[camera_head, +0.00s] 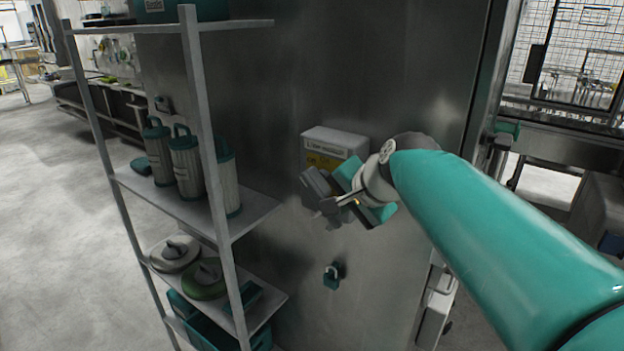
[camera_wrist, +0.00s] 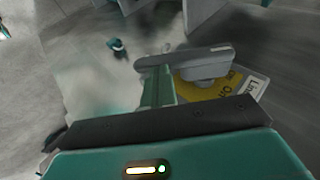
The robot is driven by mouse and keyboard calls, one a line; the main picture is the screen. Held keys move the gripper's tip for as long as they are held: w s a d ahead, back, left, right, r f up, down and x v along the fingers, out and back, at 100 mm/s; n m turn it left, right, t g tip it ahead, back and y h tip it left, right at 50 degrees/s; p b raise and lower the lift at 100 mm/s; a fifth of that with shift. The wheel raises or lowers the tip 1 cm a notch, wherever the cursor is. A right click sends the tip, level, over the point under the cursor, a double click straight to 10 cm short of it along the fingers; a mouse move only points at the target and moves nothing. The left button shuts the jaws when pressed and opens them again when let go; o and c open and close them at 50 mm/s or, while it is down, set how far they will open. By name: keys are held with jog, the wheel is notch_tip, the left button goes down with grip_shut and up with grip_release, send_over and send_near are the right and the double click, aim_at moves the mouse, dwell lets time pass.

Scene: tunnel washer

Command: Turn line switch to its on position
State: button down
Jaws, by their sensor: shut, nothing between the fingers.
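The line switch (camera_head: 335,142) is a pale box on the metal panel in the head view. It has a label and a yellow plate, partly hidden by my gripper. In the wrist view its grey lever handle (camera_wrist: 200,56) lies roughly crosswise over the yellow plate (camera_wrist: 226,89), where part of "On" lettering shows. My gripper (camera_head: 343,199) is in front of the box's lower part. In the wrist view its shut teal fingers (camera_wrist: 157,80) are at the handle's left portion, with nothing held. Whether they touch the handle is unclear.
A shelf rack (camera_head: 205,130) with canisters (camera_head: 187,165) and lidded pots (camera_head: 205,279) stands to the left. A teal padlock (camera_head: 332,277) hangs on the panel below the switch and also shows in the wrist view (camera_wrist: 117,46). Open floor (camera_head: 60,210) lies further left.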

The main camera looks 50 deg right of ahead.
aim_at(331, 219)
jog(key=shift+w+a+f+t, duration=0.1)
jog(key=shift+w+f+t, duration=0.25)
jog(key=shift+f, duration=0.5)
jog(key=shift+w+f+t, duration=0.25)
jog(key=shift+w+f, duration=0.05)
jog(key=shift+f, duration=0.5)
jog(key=shift+a+x, duration=0.2)
jog(key=shift+x, duration=0.75)
jog(key=shift+w+f, duration=0.1)
jog(key=shift+f, duration=0.05)
